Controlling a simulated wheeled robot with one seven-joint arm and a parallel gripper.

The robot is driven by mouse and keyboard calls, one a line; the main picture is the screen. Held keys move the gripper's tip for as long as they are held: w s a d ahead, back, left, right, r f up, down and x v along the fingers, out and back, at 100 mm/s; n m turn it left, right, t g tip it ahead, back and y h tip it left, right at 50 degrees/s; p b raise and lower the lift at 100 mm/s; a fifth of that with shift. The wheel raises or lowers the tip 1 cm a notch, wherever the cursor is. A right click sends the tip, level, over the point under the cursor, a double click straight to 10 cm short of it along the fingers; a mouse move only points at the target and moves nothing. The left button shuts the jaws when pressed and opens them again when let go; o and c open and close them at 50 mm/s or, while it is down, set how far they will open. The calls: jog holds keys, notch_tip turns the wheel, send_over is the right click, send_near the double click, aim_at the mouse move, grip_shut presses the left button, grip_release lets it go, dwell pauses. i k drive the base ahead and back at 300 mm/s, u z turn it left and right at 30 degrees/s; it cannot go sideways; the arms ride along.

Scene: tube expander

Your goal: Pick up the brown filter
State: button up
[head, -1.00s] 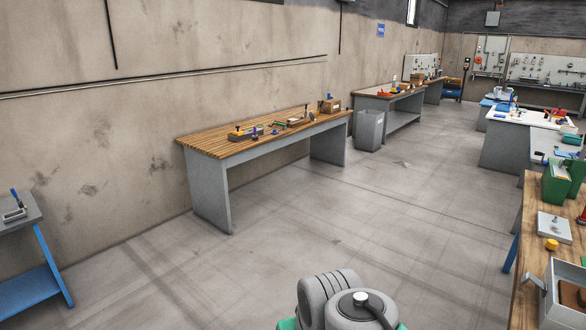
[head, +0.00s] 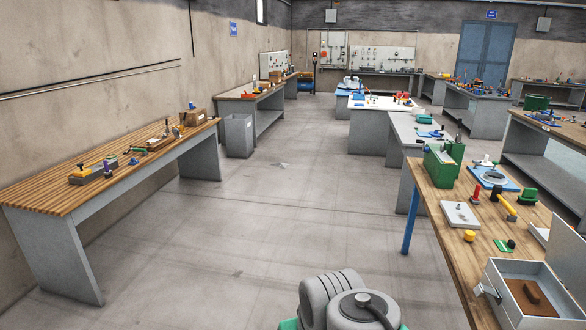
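A flat brown piece (head: 519,296) with a darker brown strip on it lies inside an open light-grey box (head: 500,318) at the lower right of the head view. It is the brown thing that best fits the filter, but I cannot tell for sure. The box stands on the wooden workbench (head: 437,213) at the right, and its lid stands open. My gripper is outside the view; only a grey part of my own body shows at the bottom centre.
The right workbench also holds a green box (head: 444,166), a white plate (head: 460,214), a yellow knob (head: 469,236) and a blue tray (head: 507,183). A slatted bench (head: 60,185) stands left, with a grey bin (head: 238,135) beyond. The floor between the benches is clear.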

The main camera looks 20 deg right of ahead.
aim_at(531, 299)
jog(key=z, duration=0.85)
jog(key=i, duration=1.1)
jog(key=z, duration=0.75)
